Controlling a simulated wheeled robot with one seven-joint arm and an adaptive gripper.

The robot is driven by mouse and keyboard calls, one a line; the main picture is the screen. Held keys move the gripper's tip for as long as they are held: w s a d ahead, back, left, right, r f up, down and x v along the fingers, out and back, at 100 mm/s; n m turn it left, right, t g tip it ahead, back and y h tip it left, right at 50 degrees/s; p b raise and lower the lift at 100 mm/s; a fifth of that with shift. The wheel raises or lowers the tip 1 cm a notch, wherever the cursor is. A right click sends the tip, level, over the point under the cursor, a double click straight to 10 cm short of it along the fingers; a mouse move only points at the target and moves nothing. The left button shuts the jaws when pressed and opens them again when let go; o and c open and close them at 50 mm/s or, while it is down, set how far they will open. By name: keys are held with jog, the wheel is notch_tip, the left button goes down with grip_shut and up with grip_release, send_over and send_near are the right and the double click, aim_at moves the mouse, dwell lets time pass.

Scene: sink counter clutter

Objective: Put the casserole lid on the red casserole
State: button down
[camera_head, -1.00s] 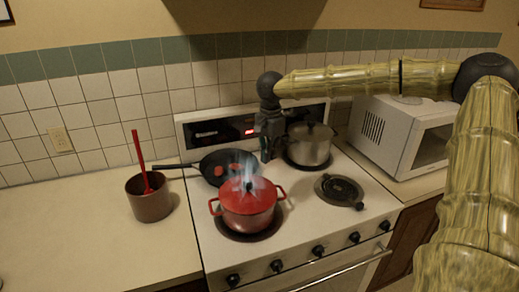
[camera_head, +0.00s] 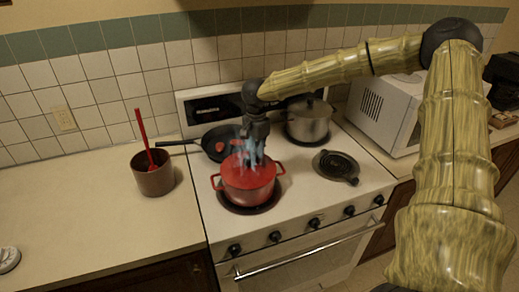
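The red casserole (camera_head: 247,190) stands on the front left burner of the stove, with a handle on each side. Its top looks covered by a red lid (camera_head: 238,171), seemingly seated on the rim; bluish steam over it blurs the detail. My gripper (camera_head: 252,158) points down just above the lid's middle, around where the knob was seen. Steam and the small size hide whether its fingers touch or hold the knob.
A black frying pan (camera_head: 216,141) with red pieces is behind the casserole, a steel pot (camera_head: 309,122) at back right. A dark round item (camera_head: 335,165) lies front right. A brown crock (camera_head: 154,176) with a red utensil stands left. A microwave (camera_head: 384,110) is at right.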

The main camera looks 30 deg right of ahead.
jog(key=shift+s+d+r, duration=0.2)
jog(key=shift+s+d, duration=0.15)
jog(key=shift+s, duration=0.05)
jog(key=shift+s+a, duration=0.1)
jog(key=shift+w+a+p, duration=0.2)
jog(key=shift+a+p, duration=0.4)
jog(key=shift+a, duration=0.25)
jog(key=shift+s, duration=0.15)
jog(key=shift+d, duration=0.15)
